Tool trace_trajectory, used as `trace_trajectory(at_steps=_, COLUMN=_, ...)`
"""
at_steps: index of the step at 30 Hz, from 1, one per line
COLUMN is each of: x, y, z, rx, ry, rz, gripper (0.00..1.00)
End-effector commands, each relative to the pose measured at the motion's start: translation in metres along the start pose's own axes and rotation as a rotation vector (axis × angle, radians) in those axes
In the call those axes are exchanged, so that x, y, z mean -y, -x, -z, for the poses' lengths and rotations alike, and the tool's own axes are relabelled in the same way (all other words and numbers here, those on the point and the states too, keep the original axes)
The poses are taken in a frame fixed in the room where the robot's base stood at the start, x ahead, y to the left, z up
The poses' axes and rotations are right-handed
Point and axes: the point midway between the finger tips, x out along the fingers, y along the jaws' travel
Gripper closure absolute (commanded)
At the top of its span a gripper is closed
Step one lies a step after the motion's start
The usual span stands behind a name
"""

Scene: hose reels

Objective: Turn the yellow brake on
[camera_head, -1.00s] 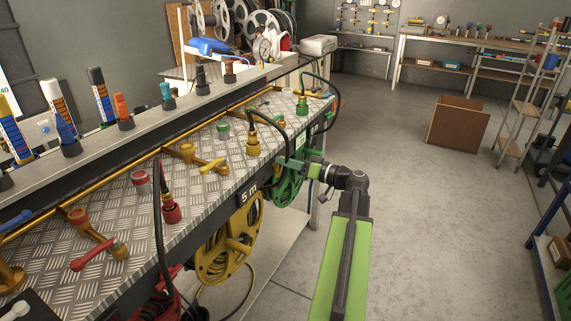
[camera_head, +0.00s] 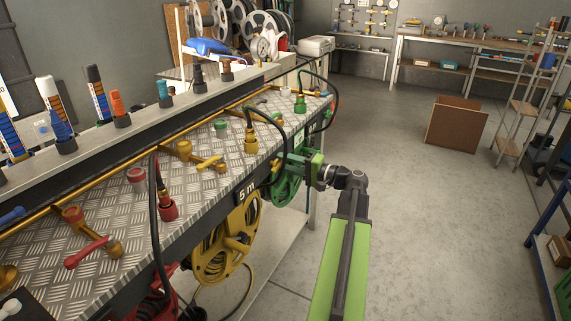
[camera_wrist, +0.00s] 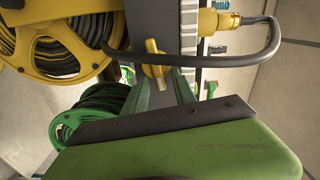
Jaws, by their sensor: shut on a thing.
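The yellow brake (camera_wrist: 155,62) shows in the wrist view as a small upright yellow piece against the dark front of the bench, beside the yellow reel (camera_wrist: 62,50). The tips of my gripper (camera_wrist: 158,84) are at it, with the jaws shut on it. A black hose crosses in front of the brake. In the head view the yellow reel (camera_head: 227,240) hangs under the bench's front edge by the "5 m" label.
The black hose from the yellow fitting (camera_head: 250,142) loops over the edge close to my gripper. A yellow valve handle (camera_head: 210,163) lies on the metal bench top. A red fitting (camera_head: 168,208) stands further left. The floor to the right is clear up to a brown box (camera_head: 455,124).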

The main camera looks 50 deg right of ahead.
Motion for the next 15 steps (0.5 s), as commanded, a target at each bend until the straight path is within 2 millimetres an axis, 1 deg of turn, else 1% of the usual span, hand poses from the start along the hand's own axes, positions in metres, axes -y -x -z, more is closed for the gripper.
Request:
trace_trajectory(at_steps=1, x=-0.0029, y=0.0006, z=-0.002, rx=0.005, ry=-0.025, rz=-0.005, gripper=1.0)
trace_trajectory(at_steps=6, x=-0.0044, y=0.0006, z=-0.0022, rx=0.005, ry=-0.102, rz=-0.005, gripper=1.0)
trace_trajectory(at_steps=15, x=-0.0053, y=0.0006, z=-0.0025, rx=0.006, ry=-0.161, rz=-0.006, gripper=1.0)
